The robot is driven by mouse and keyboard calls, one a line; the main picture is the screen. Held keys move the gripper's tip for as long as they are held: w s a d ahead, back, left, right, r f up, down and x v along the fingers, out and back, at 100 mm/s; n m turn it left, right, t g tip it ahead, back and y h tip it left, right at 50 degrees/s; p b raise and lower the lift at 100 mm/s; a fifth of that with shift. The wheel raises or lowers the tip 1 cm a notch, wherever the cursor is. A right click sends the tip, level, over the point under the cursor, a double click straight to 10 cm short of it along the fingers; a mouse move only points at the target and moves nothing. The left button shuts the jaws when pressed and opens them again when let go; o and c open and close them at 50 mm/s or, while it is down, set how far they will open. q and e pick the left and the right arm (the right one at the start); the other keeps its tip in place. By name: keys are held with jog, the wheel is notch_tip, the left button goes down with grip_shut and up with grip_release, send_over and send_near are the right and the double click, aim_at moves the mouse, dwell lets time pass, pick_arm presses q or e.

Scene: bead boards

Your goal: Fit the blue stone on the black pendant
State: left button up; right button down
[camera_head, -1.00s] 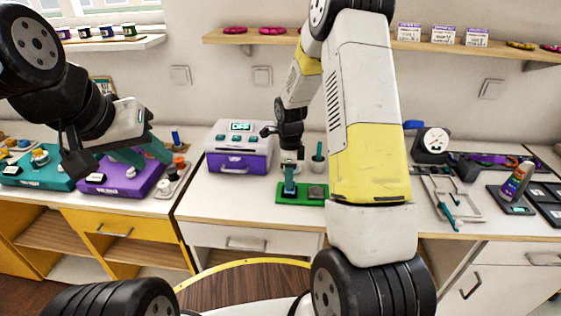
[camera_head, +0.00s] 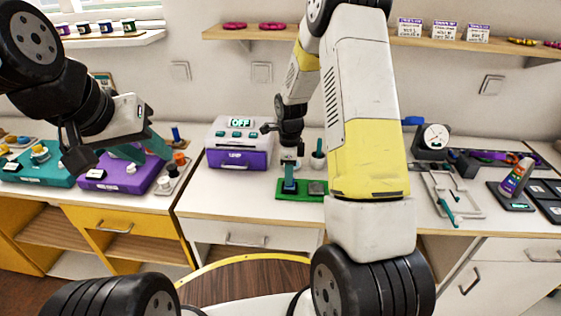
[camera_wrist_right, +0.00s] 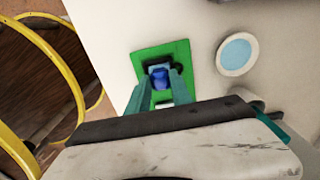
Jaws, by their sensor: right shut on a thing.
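My right gripper (camera_wrist_right: 163,82) is shut on the blue stone (camera_wrist_right: 159,78), which shows between its teal fingertips in the right wrist view. The stone is low over the green mat (camera_wrist_right: 140,101); whether it touches anything below cannot be told. A dark spot (camera_wrist_right: 177,69) beside the fingertips may be part of the black pendant, mostly hidden. In the head view the right gripper (camera_head: 289,180) points down at the green mat (camera_head: 285,196). My left gripper (camera_head: 142,152) has its teal fingers apart, empty, above the purple box at left.
A purple and white device reading OFF (camera_head: 240,145) stands behind the mat, left of my right gripper. A small white cup (camera_head: 318,162) and a grey block (camera_head: 317,188) are close on its right. A dial gauge (camera_head: 434,138) and a spray-like bottle (camera_head: 516,178) are further right.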

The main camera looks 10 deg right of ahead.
jog(key=shift+f, duration=0.35)
dwell(0.8)
dwell(0.4)
jog(key=c, duration=0.7)
grip_release()
jog(key=shift+c, duration=0.2)
jog(key=shift+r, duration=3.5)
